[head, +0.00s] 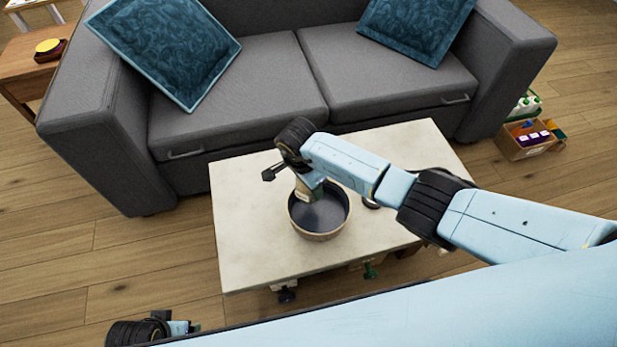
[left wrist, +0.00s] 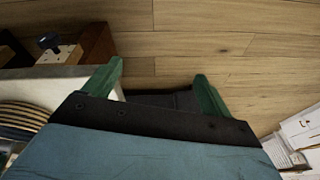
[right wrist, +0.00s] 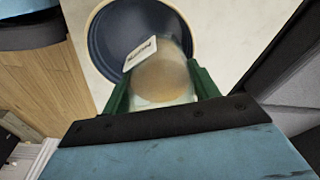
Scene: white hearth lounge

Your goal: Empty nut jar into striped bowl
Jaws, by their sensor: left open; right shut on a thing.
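The bowl (head: 319,236) stands on the pale low table, tan outside with a dark blue inside. It also shows in the right wrist view (right wrist: 97,50), and no nuts are visible in the part I see. A striped curved side (left wrist: 22,118), probably this bowl's, shows in the left wrist view. My right gripper (right wrist: 160,92) is shut on the nut jar (right wrist: 162,78), a clear jar with a white label and tan contents. The jar (head: 304,190) is over the bowl and looks tilted. My left gripper (left wrist: 158,85) is open and empty, low beside the table.
The table (head: 250,255) has bare room left of the bowl. A small dark round thing (head: 371,203) lies right of it, partly hidden by my arm. A grey sofa (head: 240,80) stands behind. A box of small items (head: 528,138) sits on the floor at right.

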